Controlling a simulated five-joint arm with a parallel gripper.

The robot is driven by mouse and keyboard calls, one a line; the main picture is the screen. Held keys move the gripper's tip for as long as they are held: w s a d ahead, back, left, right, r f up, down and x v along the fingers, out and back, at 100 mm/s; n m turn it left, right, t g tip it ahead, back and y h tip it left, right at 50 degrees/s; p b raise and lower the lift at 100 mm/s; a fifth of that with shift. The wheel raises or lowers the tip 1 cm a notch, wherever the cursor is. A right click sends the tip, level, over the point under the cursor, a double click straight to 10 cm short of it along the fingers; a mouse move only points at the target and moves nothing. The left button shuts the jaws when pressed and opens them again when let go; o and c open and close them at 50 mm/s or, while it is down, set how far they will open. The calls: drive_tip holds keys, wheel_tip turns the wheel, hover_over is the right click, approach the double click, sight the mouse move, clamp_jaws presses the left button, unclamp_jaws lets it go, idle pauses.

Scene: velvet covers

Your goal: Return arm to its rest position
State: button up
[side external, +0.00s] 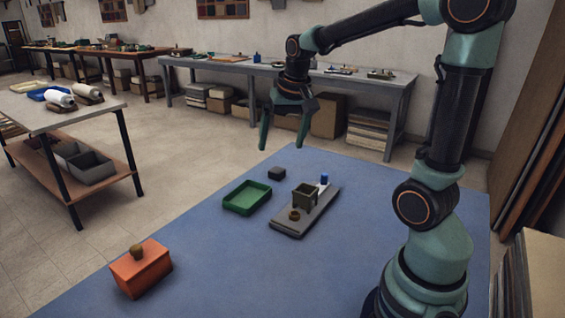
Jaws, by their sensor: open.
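My gripper (283,143) hangs in the air above the blue mat, at the end of my raised arm. Its two fingers point down and stand apart, with nothing between them. It is above and behind the small things on the mat in this view, and touches none of them. My arm reaches up from the lower right and bends over to the left at the top.
Benches stand behind.

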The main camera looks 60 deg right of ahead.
drive_tip(key=s+a+n+t, duration=0.1)
drive_tip(key=s+a+n, duration=0.3)
drive_tip(key=a, duration=0.2)
drive_tip(key=s+a+n+t+y, duration=0.1)
drive_tip(key=s+a+n, duration=0.2)
drive_tip(key=a, duration=0.4)
drive_tip(key=shift+s+r+n+t, duration=0.3)
drive_tip(key=shift+s+r+n, duration=0.1)
drive_tip(key=shift+s+r, duration=0.05)
